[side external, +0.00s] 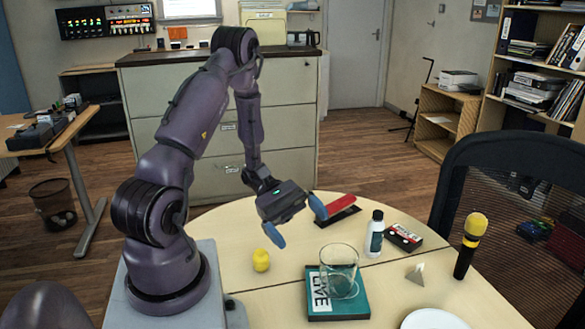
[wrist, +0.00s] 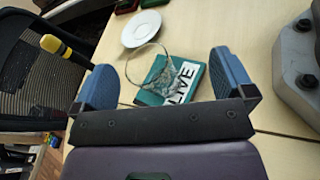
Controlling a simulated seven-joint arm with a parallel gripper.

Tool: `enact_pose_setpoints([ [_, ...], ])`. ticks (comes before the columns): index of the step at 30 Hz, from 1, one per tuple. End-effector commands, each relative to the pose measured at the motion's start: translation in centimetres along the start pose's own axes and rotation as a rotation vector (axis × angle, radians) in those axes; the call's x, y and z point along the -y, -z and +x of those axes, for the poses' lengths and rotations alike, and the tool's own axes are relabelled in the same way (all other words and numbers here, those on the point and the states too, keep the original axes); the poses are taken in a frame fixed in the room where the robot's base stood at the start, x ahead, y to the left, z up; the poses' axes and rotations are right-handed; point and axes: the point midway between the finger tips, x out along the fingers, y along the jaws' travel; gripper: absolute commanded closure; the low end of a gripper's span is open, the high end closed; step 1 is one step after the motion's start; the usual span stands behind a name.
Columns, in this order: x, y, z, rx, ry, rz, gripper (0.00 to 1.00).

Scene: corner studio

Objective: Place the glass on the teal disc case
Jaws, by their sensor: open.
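The clear glass (side external: 340,263) stands upright on the teal disc case (side external: 350,308), which lies flat on the table with "LIVE" lettering on its left side. In the wrist view the glass (wrist: 147,68) also overlaps the case (wrist: 193,80), with its base over the teal part. My gripper (side external: 297,222) is open and empty, apart from the glass, raised above the table to its upper left in the side view. Its two blue fingers also show in the wrist view (wrist: 163,65), with the glass and case beyond the gap between them.
A yellow object (side external: 261,260) sits left of the case. A black chair (side external: 520,200) stands at right.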

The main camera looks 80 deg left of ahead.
Motion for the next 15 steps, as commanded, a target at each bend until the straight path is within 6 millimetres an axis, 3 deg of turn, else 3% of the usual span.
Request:
enact_pose_setpoints([
  [1, -0.4, -2.1, 0.8, -0.051, 0.112, 0.088, 0.0],
  [3, -0.4, -4.4, 1.7, -0.119, 0.252, 0.194, 0.0],
  [15, 1.5, -15.1, 4.1, -0.566, 0.855, 0.945, 0.0],
])
